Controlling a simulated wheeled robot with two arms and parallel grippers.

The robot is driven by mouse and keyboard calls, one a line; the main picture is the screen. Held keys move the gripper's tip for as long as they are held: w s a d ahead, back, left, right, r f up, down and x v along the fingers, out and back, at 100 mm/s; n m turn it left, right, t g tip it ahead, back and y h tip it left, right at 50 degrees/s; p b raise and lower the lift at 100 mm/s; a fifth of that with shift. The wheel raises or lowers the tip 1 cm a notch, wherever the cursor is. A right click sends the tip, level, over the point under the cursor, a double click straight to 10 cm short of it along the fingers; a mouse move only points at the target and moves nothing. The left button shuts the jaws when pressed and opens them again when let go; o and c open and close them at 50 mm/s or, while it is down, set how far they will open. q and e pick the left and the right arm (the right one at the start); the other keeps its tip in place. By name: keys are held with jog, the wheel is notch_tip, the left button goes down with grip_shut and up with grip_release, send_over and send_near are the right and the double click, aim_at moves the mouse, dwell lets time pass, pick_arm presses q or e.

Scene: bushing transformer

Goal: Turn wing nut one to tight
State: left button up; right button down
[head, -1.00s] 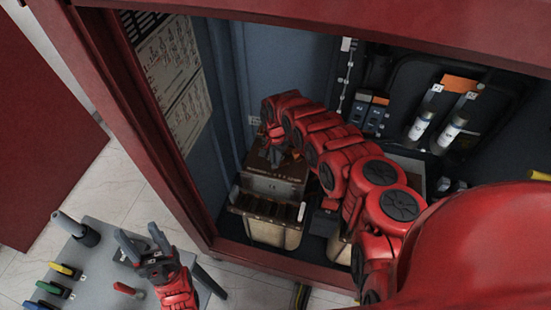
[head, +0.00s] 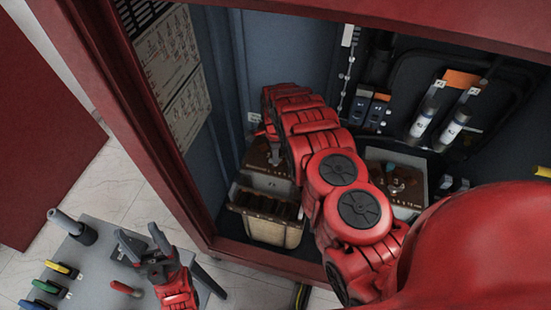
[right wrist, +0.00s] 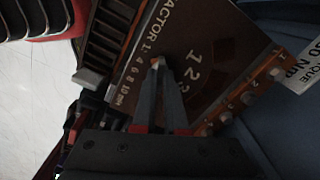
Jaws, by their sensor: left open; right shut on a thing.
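The first brown-topped unit (head: 262,178) stands at the left inside the cabinet. Its dark plate (right wrist: 190,30) fills the right wrist view, with "ACTOR" lettering and white numbers. My right gripper (right wrist: 160,68) is over this plate, its two fingers closed together at the tips. A small pale tip (right wrist: 157,62) shows at the fingertips; I take it for the wing nut, mostly hidden by the fingers. In the head view my right arm hides most of this spot. My left gripper (head: 139,240) is open and empty, outside the cabinet above the grey panel.
A second brown-topped unit (head: 397,185) stands to the right of my right arm. Fuses (head: 437,118) and small switches (head: 370,108) are on the back wall. A red cabinet frame (head: 130,120) edges the opening. A grey panel (head: 95,280) with coloured handles is at lower left.

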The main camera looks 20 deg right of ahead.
jog(key=m, duration=0.1)
jog(key=m+b, duration=0.1)
jog(key=shift+s+a+f+m, duration=0.1)
jog(key=shift+a+f+m, duration=0.05)
jog(key=shift+f+m, duration=0.15)
jog(key=shift+r+m+b, duration=0.1)
jog(key=shift+m+b, duration=0.2)
jog(key=shift+m, duration=0.8)
jog(key=shift+s, duration=0.1)
jog(key=c, duration=1)
grip_release()
jog(key=shift+o, duration=0.2)
jog(key=shift+w+r, duration=0.1)
jog(key=shift+w, duration=0.1)
